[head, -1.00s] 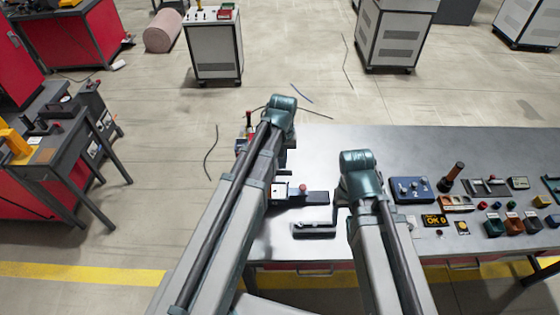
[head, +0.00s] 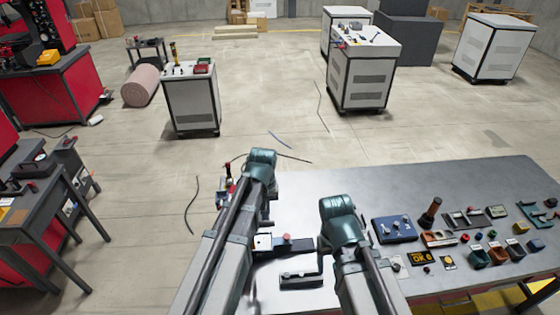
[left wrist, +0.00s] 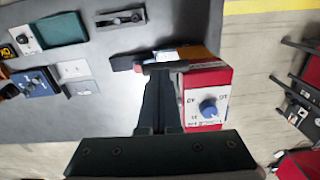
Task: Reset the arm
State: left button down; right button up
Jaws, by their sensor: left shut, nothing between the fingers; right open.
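My left gripper (left wrist: 155,85) shows in the left wrist view as two dark fingers close together, with nothing held. It is over the bench, beside a red box with a blue knob (left wrist: 208,107). The finger ends overlap a dark bar in that view; I cannot tell whether they touch it. In the head view my left arm reaches forward over the bench's left end, and its forearm hides most of the gripper. My right arm also reaches over the bench, and its gripper is hidden behind the arm.
The grey workbench (head: 450,185) carries a black unit with a red button (head: 290,243), a dark fixture (head: 301,281), a blue panel (head: 393,229) and several small parts at the right. White cabinets (head: 191,105) stand beyond. Open floor lies behind the bench.

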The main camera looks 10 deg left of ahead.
pick_arm(q)
jog(key=s+d+f+m+b, duration=0.3)
jog(key=s+d+f+b, duration=0.2)
jog(key=s+f+b, duration=0.2)
jog(key=s+d+f+m+y+b, duration=0.1)
jog(key=s+d+f+m+b, duration=0.2)
jog(key=s+f+b, duration=0.3)
notch_tip(320, 180, down, 4)
jog(key=d+b, duration=0.1)
jog(key=b, duration=0.2)
jog(key=shift+s+d+f+m, duration=0.25)
jog(key=shift+s+d+m, duration=0.05)
jog(key=shift+s+d, duration=0.05)
